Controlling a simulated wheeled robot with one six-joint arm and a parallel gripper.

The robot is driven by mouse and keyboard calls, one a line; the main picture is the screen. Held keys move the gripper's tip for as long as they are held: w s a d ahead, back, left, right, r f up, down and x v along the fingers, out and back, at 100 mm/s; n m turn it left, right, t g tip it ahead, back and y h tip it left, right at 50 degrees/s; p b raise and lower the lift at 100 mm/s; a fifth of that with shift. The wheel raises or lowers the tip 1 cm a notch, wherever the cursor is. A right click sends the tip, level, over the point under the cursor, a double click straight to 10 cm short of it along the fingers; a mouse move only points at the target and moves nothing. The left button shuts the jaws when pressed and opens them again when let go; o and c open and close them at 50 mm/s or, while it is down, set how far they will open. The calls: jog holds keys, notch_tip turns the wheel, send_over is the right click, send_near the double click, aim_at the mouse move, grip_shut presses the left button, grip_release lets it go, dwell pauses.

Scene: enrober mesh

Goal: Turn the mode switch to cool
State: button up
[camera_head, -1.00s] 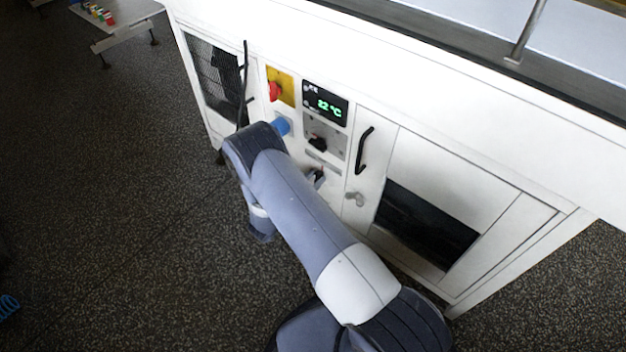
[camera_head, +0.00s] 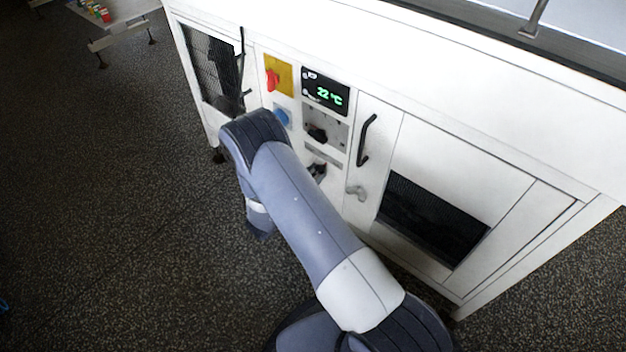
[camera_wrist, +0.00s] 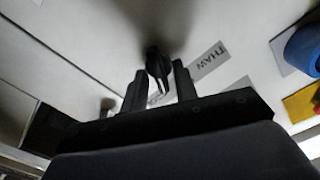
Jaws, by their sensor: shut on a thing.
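The mode switch (camera_wrist: 155,62) is a black knob on a pale panel in the wrist view. My gripper (camera_wrist: 157,82) is shut on it, one dark finger on each side. I cannot tell exactly which label the knob points to.
Above on the white cabinet (camera_head: 450,165) are another black knob (camera_head: 318,134), a display (camera_head: 325,92) reading 22 °C, a red switch on a yellow plate (camera_head: 279,76) and a blue round part (camera_head: 282,116). A black door handle (camera_head: 366,140) and grey latch (camera_head: 356,192) are to the right.

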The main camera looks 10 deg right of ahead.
jog(key=shift+f+m+b, duration=0.15)
jog(key=shift+m+b, duration=1.2)
jog(key=shift+m, duration=0.25)
jog(key=shift+s, duration=0.1)
jog(key=o, duration=0.6)
jog(key=p+v, duration=0.2)
jog(key=v, duration=0.8)
jog(key=shift+s+a, duration=0.2)
jog(key=shift+a, duration=0.05)
